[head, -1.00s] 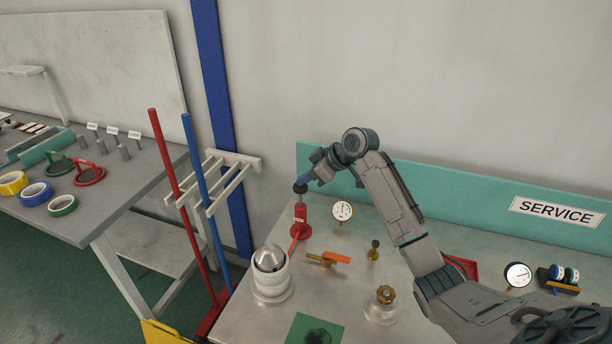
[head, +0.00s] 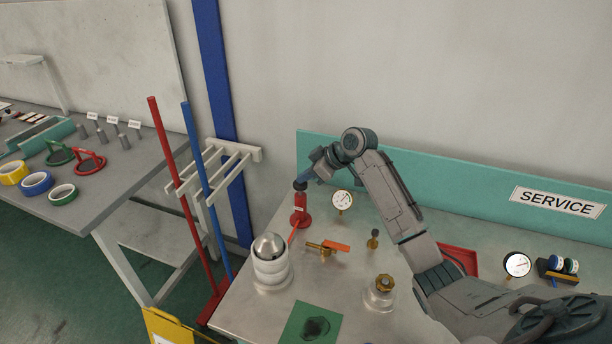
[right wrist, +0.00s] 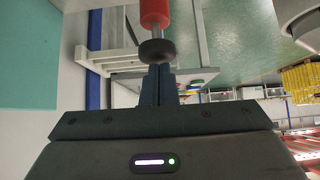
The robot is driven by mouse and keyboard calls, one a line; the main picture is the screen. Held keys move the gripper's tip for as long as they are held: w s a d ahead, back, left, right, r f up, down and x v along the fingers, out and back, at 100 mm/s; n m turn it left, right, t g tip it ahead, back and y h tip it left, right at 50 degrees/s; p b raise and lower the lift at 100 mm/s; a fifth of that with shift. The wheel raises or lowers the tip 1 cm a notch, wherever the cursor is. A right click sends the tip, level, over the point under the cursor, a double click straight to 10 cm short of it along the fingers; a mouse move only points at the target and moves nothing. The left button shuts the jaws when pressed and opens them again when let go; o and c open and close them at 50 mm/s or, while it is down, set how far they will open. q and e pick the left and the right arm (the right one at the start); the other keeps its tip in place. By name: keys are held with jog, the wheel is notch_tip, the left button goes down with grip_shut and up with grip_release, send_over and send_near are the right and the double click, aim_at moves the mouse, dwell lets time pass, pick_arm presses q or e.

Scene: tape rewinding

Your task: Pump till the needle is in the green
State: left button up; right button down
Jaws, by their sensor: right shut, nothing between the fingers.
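The red hand pump (head: 300,214) stands upright at the back left of the metal bench, with a black knob (head: 299,185) on its rod. My right gripper (head: 308,180) is shut and empty, its fingertips at the knob. In the right wrist view the closed fingertips (right wrist: 161,72) meet or nearly meet the knob (right wrist: 157,52); a short piece of rod shows between it and the red body (right wrist: 155,12). A white round gauge (head: 342,200) stands right of the pump; its needle is too small to read against any green zone. My left gripper is not in view.
A white domed cylinder (head: 270,262), an orange-handled valve (head: 328,247) and a brass-knobbed fitting (head: 381,288) stand in front of the pump. A second gauge (head: 516,265) is at the right. Red and blue poles (head: 205,190) stand left of the bench.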

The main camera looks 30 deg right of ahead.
notch_tip(320, 180, up, 3)
jog(key=shift+r+p, duration=0.15)
jog(key=shift+p, duration=0.85)
pick_arm(q)
jog(key=b, duration=0.2)
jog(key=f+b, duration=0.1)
jog(key=b, duration=0.1)
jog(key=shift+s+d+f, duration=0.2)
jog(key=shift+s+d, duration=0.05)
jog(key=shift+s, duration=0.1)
pick_arm(e)
jog(key=v, duration=0.9)
jog(key=shift+s+d, duration=0.2)
jog(key=shift+s, duration=0.15)
jog(key=shift+r, duration=0.1)
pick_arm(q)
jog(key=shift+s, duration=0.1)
